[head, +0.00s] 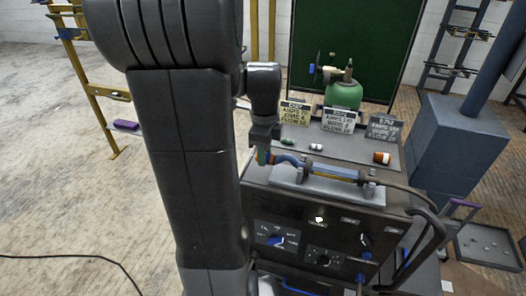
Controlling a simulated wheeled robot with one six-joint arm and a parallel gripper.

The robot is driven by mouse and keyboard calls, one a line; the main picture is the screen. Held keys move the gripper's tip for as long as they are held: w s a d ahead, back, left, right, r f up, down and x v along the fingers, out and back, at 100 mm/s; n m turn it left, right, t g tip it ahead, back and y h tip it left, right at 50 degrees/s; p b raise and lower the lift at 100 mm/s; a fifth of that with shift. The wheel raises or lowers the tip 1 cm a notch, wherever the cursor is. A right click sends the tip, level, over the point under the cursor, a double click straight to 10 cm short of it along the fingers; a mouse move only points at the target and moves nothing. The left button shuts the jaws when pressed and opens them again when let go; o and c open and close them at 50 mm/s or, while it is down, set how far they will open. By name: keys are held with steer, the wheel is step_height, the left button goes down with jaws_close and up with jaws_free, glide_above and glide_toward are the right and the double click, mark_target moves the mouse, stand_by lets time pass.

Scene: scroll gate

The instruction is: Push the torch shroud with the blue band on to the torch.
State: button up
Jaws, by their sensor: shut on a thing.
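The torch (333,172) lies in a grey cradle on top of the dark welding machine, its blue and yellow handle pointing right. Its blue curved neck (287,159) reaches left to my gripper. My gripper (263,151) is shut on a small copper-coloured torch shroud (261,157) at the neck's left end. The shroud is mostly hidden by the fingers, so I cannot make out its band or how far it sits on the neck.
Two small pale pieces with coloured bands, one (290,141) left of the other (316,147), and an orange-brown cup (381,158) lie on the machine top. Sign plates (338,120) and a green gas cylinder (344,93) stand behind. A cable leaves the torch at right.

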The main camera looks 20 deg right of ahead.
steer(key=shift+s+d, duration=0.3)
steer(key=shift+d, duration=0.15)
stand_by(0.5)
stand_by(0.3)
steer(key=o, duration=1.2)
steer(key=o, duration=0.5)
step_height(320, 180, up, 14)
steer(key=shift+f, duration=0.1)
